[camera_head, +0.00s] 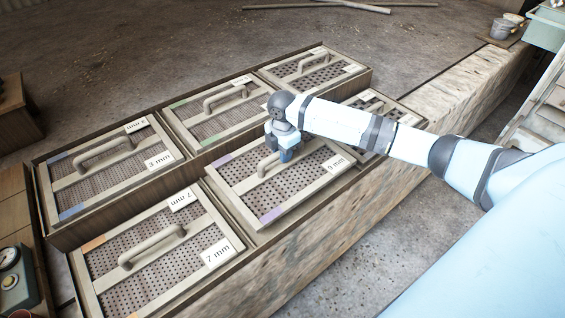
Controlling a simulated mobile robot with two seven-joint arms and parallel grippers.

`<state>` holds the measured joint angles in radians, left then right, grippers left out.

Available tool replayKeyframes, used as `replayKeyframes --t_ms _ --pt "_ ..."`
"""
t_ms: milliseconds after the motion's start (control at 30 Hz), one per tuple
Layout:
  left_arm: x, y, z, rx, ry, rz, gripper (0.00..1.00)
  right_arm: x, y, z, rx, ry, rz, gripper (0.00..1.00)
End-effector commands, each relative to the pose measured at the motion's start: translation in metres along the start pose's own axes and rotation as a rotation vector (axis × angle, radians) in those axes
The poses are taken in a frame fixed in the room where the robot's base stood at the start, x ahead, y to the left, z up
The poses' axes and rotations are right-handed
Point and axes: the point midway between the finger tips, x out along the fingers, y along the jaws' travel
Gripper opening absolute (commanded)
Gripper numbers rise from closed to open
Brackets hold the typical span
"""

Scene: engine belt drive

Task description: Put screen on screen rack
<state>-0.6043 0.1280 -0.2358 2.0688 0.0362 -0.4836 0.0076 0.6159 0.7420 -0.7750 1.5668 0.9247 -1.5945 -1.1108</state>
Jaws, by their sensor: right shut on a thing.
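The screen rack (110,222) is a long wooden frame with two rows of compartments. My right gripper (285,154) points down and is shut on the handle of a perforated screen with purple corner marks (240,173), in the middle of the near row. Its label seems to read 9 mm. This screen lies roughly level at its compartment; I cannot tell whether it rests fully or is slightly raised. My right arm comes in from the right and hides part of its far end. My left gripper is not in view.
Other handled screens lie in the rack: a 7 mm screen (125,285) at near left, a 3 mm screen (85,185) at far left, a green-marked screen (205,130), and more behind. A gauge box (15,275) stands at left. Open floor lies beyond.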

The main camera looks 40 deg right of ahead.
Motion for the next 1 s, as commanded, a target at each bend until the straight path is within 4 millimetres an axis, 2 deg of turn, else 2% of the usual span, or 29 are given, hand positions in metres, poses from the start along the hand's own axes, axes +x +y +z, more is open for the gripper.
replayKeyframes --t_ms 67,333,733,767,833,1000 --pt "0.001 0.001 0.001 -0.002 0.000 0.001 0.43 0.003 0.001 0.000 0.000 0.001 0.002 0.00" --pt "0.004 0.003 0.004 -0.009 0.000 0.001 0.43 0.037 0.001 0.001 0.002 0.000 0.001 0.00" --pt "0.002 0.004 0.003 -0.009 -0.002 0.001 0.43 0.042 0.001 0.000 0.001 0.000 0.002 0.00" --pt "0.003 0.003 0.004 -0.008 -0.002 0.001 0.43 0.044 0.000 0.000 0.000 -0.001 0.000 0.30" --pt "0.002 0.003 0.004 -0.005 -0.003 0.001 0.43 0.044 0.000 0.000 0.000 -0.001 0.000 0.46" --pt "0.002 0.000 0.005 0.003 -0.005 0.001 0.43 0.044 0.000 0.000 0.001 -0.001 0.000 0.48"
